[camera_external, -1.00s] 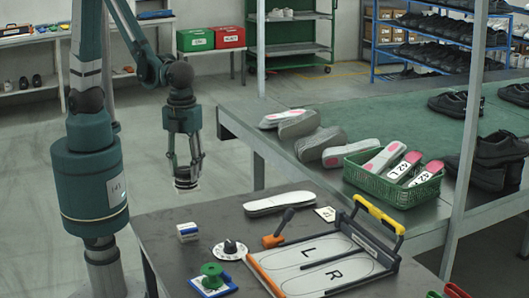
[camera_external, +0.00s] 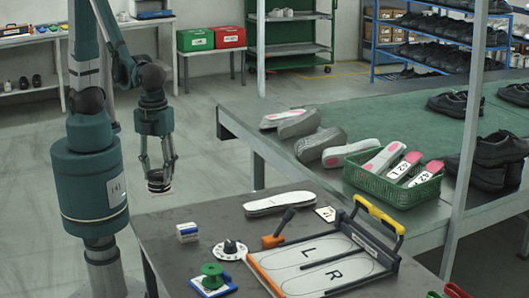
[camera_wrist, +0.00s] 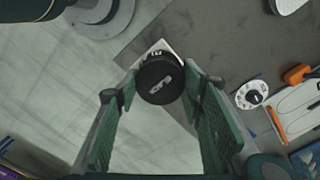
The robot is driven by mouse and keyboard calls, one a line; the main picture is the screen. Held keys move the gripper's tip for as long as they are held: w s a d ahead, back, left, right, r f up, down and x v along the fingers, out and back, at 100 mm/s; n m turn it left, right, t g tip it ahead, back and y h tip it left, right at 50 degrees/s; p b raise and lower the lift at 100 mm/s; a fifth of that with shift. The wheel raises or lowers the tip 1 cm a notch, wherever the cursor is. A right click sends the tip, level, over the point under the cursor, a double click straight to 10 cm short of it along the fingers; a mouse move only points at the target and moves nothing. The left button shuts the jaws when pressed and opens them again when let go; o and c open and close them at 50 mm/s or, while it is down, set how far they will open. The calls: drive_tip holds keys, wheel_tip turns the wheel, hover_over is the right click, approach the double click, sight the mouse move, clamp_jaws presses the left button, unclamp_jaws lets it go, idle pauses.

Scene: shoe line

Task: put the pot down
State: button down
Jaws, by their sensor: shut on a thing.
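My gripper (camera_external: 160,170) is shut on a small pot (camera_external: 160,185), which hangs below the fingertips.
A green basket (camera_external: 395,190) stands behind.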

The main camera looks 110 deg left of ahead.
sight(160, 189)
drive_tip(key=shift+f, duration=0.1)
drive_tip(key=shift+f+b, duration=0.8)
drive_tip(key=shift+f, duration=2.05)
drive_tip(key=shift+f, duration=0.1)
drive_tip(key=shift+f+b, duration=0.6)
drive_tip(key=shift+f, duration=1.4)
drive_tip(key=shift+f, duration=0.15)
drive_tip(key=c, duration=1.5)
unclamp_jaws()
drive_tip(key=shift+r+p, duration=1.55)
drive_tip(key=shift+r, duration=4.65)
